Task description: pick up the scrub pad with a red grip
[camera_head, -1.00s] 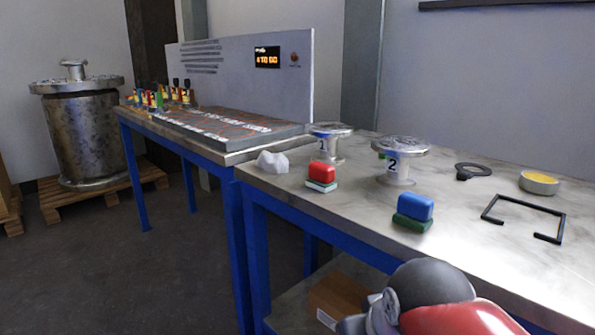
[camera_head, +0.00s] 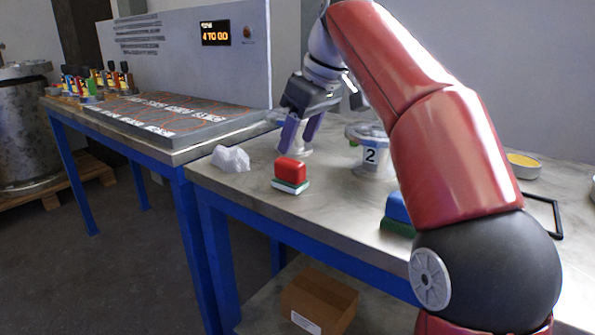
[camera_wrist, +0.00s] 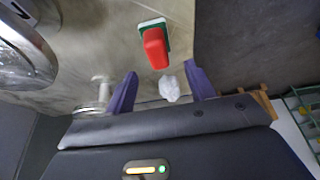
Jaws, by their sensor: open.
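The scrub pad with a red grip (camera_head: 289,173) sits upright on the grey table, near its front edge. It has a red block on top and a green and white pad below. In the wrist view the red-grip pad (camera_wrist: 155,46) lies ahead of the fingers, apart from them. My gripper (camera_head: 301,140) is open and empty, with purple fingers above and behind the pad. In the wrist view my gripper (camera_wrist: 158,88) shows its two fingers spread wide.
A crumpled white lump (camera_head: 231,158) lies left of the pad. A flanged vessel marked 2 (camera_head: 370,155) stands to the right. A blue-grip scrub pad (camera_head: 397,212) is partly hidden by my arm. A yellow-filled dish (camera_head: 523,165) is further right.

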